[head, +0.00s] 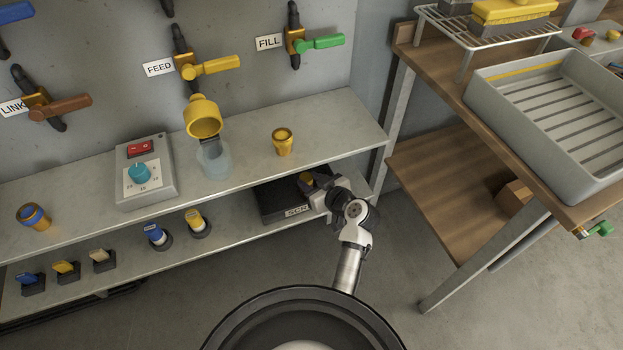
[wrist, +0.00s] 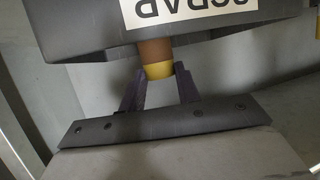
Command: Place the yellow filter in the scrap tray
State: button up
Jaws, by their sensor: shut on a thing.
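The scrap tray (head: 275,201) is a dark box at the right end of the lower shelf, partly behind my arm. In the wrist view its dark wall (wrist: 95,38) and upside-down label fill the top. My gripper (head: 312,184) is at the tray's right side in the head view. In the wrist view its fingers (wrist: 158,76) are shut on the yellow filter (wrist: 158,70), which has a brownish-orange far part. The filter overlaps the tray's edge in this view; I cannot tell whether it touches. In the head view a small yellow part (head: 306,179) shows at the gripper.
A blue piece (head: 157,235) and a yellow piece (head: 197,222) stand in round holders on the lower shelf. The upper shelf (head: 340,127) overhangs the tray. A wooden bench (head: 440,80) stands at right.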

jog(key=shift+f, duration=0.15)
jog(key=o, duration=1)
jog(key=shift+r, duration=0.2)
jog(key=b+v, duration=0.1)
jog(key=v, duration=1.1)
